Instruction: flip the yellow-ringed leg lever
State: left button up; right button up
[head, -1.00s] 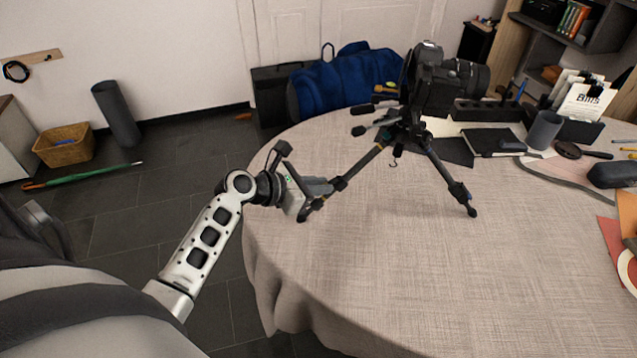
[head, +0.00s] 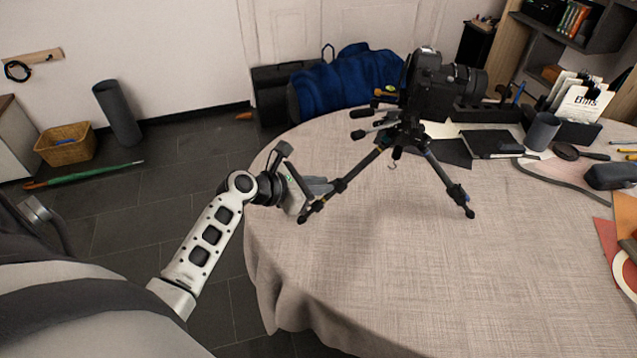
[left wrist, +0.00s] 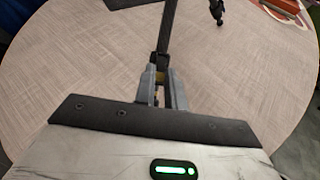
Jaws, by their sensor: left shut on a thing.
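A black tripod (head: 405,135) with a camera (head: 432,85) on top stands on the round table (head: 400,270). Its near-left leg (head: 362,167) slants down to a foot near the table's left edge. My left gripper (head: 322,188) is at the lower part of this leg and is shut. In the left wrist view, the leg (left wrist: 167,25) runs away from between the fingers (left wrist: 162,88). A yellowish band shows between the fingers there. The lever itself is mostly hidden by the jaws. Another leg (head: 447,180) stands to the right, with a blue mark. My right gripper is not in view.
A notebook (head: 493,144), a grey cup (head: 542,131) and a magnifier (head: 567,152) lie toward the table's back right. A blue bag (head: 345,85) is behind the table. The front middle of the tabletop is clear.

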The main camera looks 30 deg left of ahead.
pick_arm(q)
jog(key=shift+o, duration=0.2)
jog(key=shift+w+r, duration=0.1)
jog(key=shift+r, duration=0.3)
jog(key=shift+w+d+r+p, duration=0.1)
jog(key=shift+r+p, duration=0.2)
jog(key=shift+c, duration=0.2)
jog(key=shift+w+d+r, duration=0.1)
jog(key=shift+r, duration=0.25)
grip_shut()
jog(key=shift+w+d+r, duration=0.3)
jog(key=shift+w, duration=0.15)
dwell(0.7)
jog(key=shift+o, duration=1)
grip_release()
